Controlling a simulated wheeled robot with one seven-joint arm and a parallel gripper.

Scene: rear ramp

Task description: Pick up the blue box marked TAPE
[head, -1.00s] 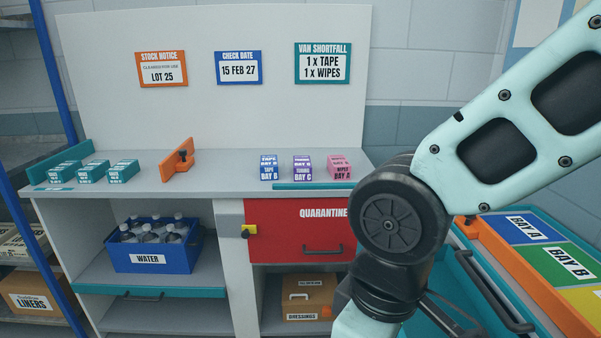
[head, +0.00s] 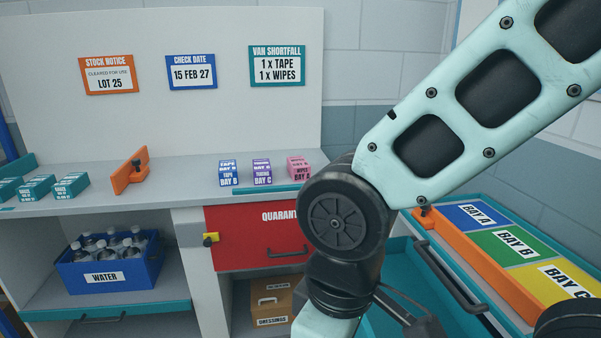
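The blue box marked TAPE (head: 228,173) stands on the grey counter (head: 200,190), with BAY B on its front. It is the leftmost of a row of three small boxes. A purple box marked BAY C (head: 262,172) stands beside it, then a pink box marked BAY A (head: 298,167). My arm crosses the right side of the head view, to the right of the boxes. My gripper itself is not clearly in view, so its state does not show.
An orange divider (head: 130,171) stands left of the boxes, with teal boxes (head: 70,185) beyond it. A teal lip (head: 265,189) runs before the boxes. Below are a red QUARANTINE panel (head: 235,240) and a blue WATER crate (head: 105,274). Coloured bays (head: 515,243) lie right.

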